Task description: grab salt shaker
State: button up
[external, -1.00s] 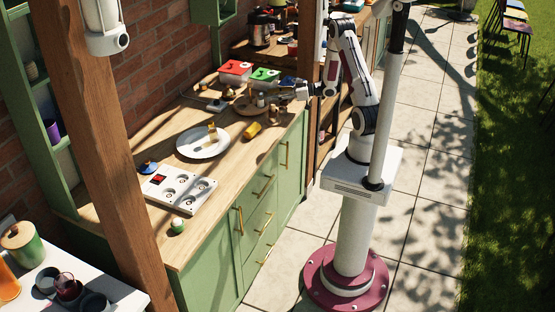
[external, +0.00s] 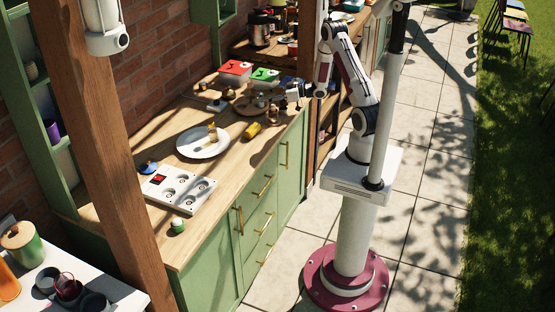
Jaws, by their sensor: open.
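My gripper (external: 292,98) is over the front right part of the wooden counter (external: 226,160). It is open, but its fingers are very small in this view. Just left of it stands a group of small wooden and brown items (external: 272,110) around a round wooden board. The salt shaker may be among these, but they are too small to tell it apart. I see nothing clearly held between the fingers.
A white plate (external: 203,146) with food on it, a yellow item (external: 252,130) and a white multi-cup tray (external: 178,189) lie on the counter. A wooden post rises right of my gripper.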

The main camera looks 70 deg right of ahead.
jog(key=shift+x, duration=0.8)
grip_shut()
